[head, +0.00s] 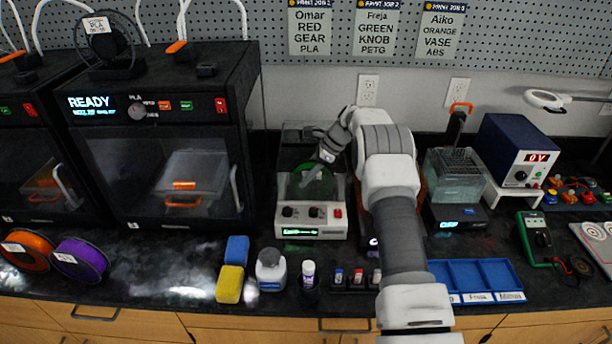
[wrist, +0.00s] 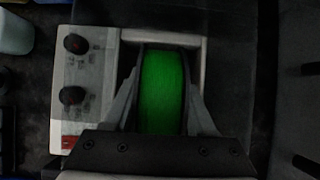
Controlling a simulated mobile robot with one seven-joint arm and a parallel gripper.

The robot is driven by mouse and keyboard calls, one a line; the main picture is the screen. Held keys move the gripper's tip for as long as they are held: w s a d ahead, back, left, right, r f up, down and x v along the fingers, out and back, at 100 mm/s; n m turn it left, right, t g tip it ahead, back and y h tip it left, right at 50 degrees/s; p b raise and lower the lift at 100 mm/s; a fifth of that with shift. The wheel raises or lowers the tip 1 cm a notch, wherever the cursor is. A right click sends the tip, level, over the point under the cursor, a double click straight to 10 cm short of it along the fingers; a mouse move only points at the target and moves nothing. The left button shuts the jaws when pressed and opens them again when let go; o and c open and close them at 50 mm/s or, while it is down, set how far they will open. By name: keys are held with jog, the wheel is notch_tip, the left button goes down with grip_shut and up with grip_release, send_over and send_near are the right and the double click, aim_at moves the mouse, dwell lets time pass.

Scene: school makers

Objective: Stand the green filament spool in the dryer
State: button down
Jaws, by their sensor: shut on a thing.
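The green filament spool (head: 313,181) is upright in the open bay of the white dryer (head: 311,223), partly hidden by the dryer's front and my gripper. In the wrist view the green spool (wrist: 162,85) shows edge-on between my fingers, inside the bay of the dryer (wrist: 85,65). My gripper (head: 326,154) points down from above and is shut on the spool, one finger on each side. It also shows in the wrist view (wrist: 163,108). Whether the spool rests on the bay floor is hidden.
A 3D printer (head: 160,140) stands left of the dryer. Orange (head: 28,250) and purple (head: 80,259) spools lie far left. Yellow (head: 230,284) and blue (head: 237,249) sponges and a white bottle (head: 271,270) are in front. A blue tray (head: 475,275) lies front right.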

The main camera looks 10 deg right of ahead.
jog(key=shift+f, duration=0.1)
jog(key=shift+c, duration=1.1)
grip_release()
